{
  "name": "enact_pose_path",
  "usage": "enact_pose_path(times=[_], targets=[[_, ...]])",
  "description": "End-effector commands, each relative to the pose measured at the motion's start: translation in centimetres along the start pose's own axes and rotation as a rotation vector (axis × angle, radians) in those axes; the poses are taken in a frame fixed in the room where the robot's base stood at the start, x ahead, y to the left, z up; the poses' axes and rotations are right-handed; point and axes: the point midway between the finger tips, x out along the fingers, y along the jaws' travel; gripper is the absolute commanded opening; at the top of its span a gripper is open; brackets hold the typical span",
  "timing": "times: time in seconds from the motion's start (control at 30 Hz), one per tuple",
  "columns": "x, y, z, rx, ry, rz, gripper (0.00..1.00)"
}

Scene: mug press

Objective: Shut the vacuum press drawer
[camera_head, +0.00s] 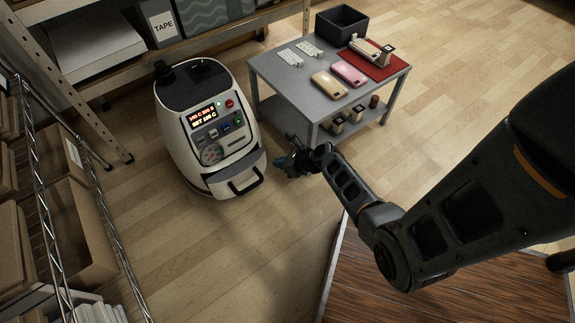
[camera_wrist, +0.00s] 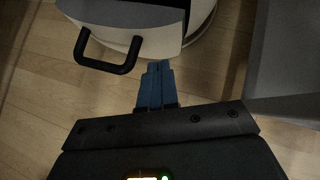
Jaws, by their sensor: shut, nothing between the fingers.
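The vacuum press (camera_head: 206,122) is a white rounded machine standing on the floor, with a lit display and several buttons on its front. Its drawer (camera_head: 238,181) sits low on the front, pulled out, with a black handle (camera_head: 246,186). In the wrist view the drawer (camera_wrist: 140,14) is at the top with its dark handle (camera_wrist: 107,66) at the left. My gripper (camera_head: 285,162) is low, just right of the drawer. In the wrist view its blue fingers (camera_wrist: 157,85) are together and empty, pointing toward the drawer's right end, right of the handle. I cannot tell whether they touch it.
A grey table (camera_head: 325,95) stands behind and right of my gripper, with phone cases, a red mat (camera_head: 378,66) and a dark bin (camera_head: 342,24) on it. A wire rack (camera_head: 62,170) is at the left. A brown wooden surface (camera_head: 430,280) is in front. The floor between is clear.

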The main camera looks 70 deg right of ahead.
Motion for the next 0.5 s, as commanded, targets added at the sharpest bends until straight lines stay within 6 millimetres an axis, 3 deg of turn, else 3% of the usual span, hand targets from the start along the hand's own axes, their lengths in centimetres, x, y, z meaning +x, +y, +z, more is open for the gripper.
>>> enact_pose_path(times=[0.03,0.13,0.3,0.5], targets=[[1.5,-0.1,-0.3,-0.001,-0.001,0.0,0.0],[3.3,0.0,-0.3,-0.001,-0.001,0.001,0.0],[4.8,-0.1,1.6,-0.002,-0.001,-0.001,0.0],[5.7,0.0,2.4,-0.001,0.0,0.0,0.0]])
